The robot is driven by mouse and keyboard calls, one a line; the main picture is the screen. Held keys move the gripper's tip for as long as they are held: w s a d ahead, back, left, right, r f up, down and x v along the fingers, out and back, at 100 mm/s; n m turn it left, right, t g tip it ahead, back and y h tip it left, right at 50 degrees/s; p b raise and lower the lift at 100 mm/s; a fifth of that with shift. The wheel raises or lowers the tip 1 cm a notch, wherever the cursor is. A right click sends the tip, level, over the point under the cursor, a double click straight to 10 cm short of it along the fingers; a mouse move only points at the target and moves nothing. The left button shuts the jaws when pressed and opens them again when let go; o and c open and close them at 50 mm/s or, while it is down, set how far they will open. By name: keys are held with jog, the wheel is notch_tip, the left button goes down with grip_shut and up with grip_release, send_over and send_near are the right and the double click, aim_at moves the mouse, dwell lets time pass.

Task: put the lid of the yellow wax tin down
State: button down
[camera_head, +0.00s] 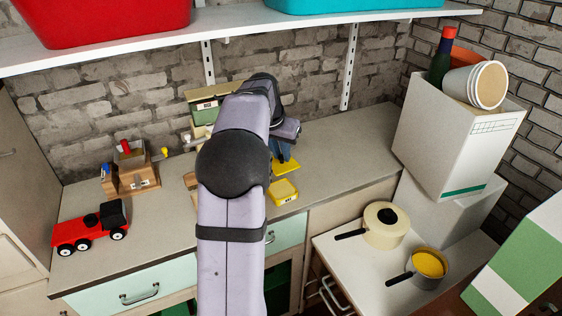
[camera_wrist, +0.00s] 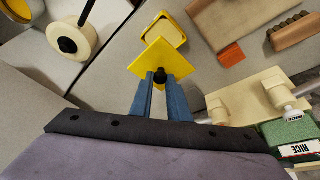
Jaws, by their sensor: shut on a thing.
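My gripper (camera_wrist: 160,82) is shut on the black knob of the yellow lid (camera_wrist: 150,62), its two blue fingers on either side of the knob. In the head view the lid (camera_head: 285,168) is held above the counter, partly hidden by the fingers. The open yellow wax tin (camera_head: 283,194) stands on the counter near the front edge, just in front of the lid in the head view. In the wrist view the tin (camera_wrist: 166,30) shows beyond the lid, which partly covers it. The lid looks apart from the tin.
Counter (camera_head: 335,146) to the right of the lid is clear. A red toy truck (camera_head: 85,232) and a wooden caddy (camera_head: 133,178) stand at left. A cream pot (camera_head: 380,232) and a grey pan (camera_head: 428,267) sit lower right. A wooden brush (camera_wrist: 295,30) shows in the wrist view.

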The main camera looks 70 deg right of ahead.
jog(key=shift+w+d+r+p, duration=0.2)
jog(key=shift+w+d+p, duration=0.05)
jog(key=shift+d+p, duration=0.2)
jog(key=w+d+f+p, duration=0.3)
jog(key=w+d+p, duration=0.4)
jog(key=d+p, duration=0.2)
jog(key=shift+d+m, duration=0.2)
jog(key=shift+m, duration=0.2)
jog(key=shift+w, duration=0.15)
jog(key=shift+f, duration=0.2)
notch_tip(320, 180, down, 6)
jog(key=b, duration=0.4)
jog(key=shift+r, duration=0.2)
